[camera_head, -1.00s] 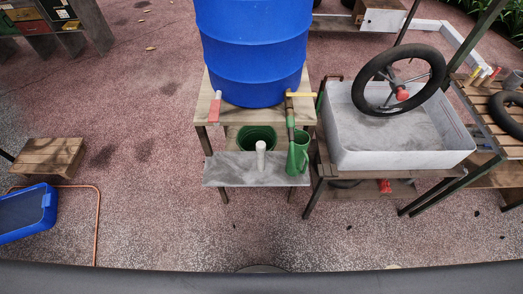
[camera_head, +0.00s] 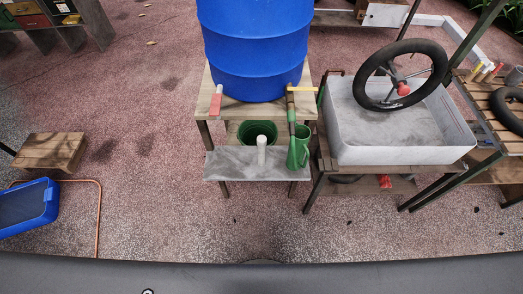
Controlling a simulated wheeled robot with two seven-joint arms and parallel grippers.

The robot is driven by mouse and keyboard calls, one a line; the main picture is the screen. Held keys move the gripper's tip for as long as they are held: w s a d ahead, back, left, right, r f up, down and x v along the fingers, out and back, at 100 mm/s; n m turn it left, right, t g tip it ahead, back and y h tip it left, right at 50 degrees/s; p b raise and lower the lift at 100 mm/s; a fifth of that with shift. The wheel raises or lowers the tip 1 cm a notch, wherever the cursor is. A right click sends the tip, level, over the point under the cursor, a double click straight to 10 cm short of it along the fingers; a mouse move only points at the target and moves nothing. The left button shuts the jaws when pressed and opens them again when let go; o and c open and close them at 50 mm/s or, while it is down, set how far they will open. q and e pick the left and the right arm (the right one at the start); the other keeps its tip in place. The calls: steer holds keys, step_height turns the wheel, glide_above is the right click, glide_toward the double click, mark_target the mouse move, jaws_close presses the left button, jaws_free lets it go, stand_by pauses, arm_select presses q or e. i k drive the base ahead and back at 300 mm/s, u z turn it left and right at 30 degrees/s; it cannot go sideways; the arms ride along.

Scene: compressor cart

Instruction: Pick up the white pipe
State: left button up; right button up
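The white pipe (camera_head: 261,152) is a short white cylinder. It stands upright on a grey shelf (camera_head: 228,166) in front of the blue barrel. A green watering can (camera_head: 298,150) stands just to its right on the same shelf. A dark green bucket (camera_head: 257,131) is behind the pipe. Neither of my grippers shows in the head view.
The blue barrel (camera_head: 254,48) stands on a wooden stand (camera_head: 212,100). To the right, a white basin (camera_head: 395,154) holds a wheel (camera_head: 402,74). A wooden crate (camera_head: 50,151) and blue box (camera_head: 27,206) are at left. Floor before the shelf is clear.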

mark_target(262, 139)
steer(key=z, duration=1.25)
steer(key=k, duration=0.5)
steer(key=z, duration=1.6)
steer(key=i, duration=1.1)
steer(key=u, duration=2.2)
